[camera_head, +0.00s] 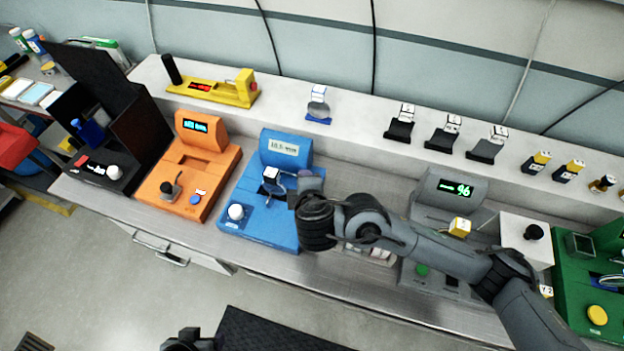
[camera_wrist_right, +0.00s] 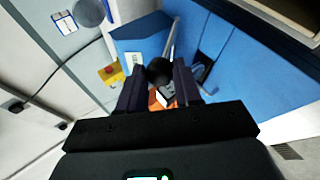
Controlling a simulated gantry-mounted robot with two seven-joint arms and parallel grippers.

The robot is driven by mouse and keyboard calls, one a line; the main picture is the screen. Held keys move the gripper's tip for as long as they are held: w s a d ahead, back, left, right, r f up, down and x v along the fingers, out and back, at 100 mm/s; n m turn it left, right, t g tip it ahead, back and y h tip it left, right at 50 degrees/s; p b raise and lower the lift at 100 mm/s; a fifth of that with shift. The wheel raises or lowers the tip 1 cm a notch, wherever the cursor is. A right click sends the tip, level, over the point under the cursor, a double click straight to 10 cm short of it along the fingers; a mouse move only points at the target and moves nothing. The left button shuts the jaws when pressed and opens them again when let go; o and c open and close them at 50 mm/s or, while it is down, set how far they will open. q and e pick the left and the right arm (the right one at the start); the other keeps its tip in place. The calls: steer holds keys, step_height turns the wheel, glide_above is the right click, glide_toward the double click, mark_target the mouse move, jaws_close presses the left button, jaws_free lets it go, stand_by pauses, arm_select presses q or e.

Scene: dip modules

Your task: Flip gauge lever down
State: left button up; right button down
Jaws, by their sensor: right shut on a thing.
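The blue gauge (camera_head: 255,212) stands on the bench left of centre, with a display (camera_head: 283,149) that seems to read 10.5 mm. It also fills much of the right wrist view (camera_wrist_right: 240,65). My right gripper (camera_head: 297,186) is over the gauge's right side. In the right wrist view its fingers (camera_wrist_right: 158,78) are closed around the black ball knob (camera_wrist_right: 159,71) of the gauge lever, whose thin metal rod (camera_wrist_right: 171,42) runs up from it. In the head view the arm and gripper hide the knob. My left gripper (camera_head: 190,341) is partly visible at the bottom edge; its fingers are unclear.
An orange device (camera_head: 190,180) stands left of the gauge, and a grey device (camera_head: 450,197) with a lit display is to the right. A yellow tool (camera_head: 215,91) and several small black holders (camera_head: 399,130) line the back shelf. My right arm crosses the bench.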

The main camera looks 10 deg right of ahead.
steer(key=shift+s+a+f, duration=0.2)
steer(key=shift+s+f, duration=0.2)
steer(key=shift+f, duration=0.15)
steer(key=shift+f+b, duration=0.2)
steer(key=shift+b, duration=0.1)
steer(key=c, duration=1.1)
jaws_free()
steer(key=o, duration=0.3)
steer(key=shift+s+a, duration=0.15)
steer(key=shift+s, duration=0.05)
steer(key=shift+r, duration=0.1)
steer(key=shift+w+r, duration=0.1)
steer(key=shift+r, duration=0.1)
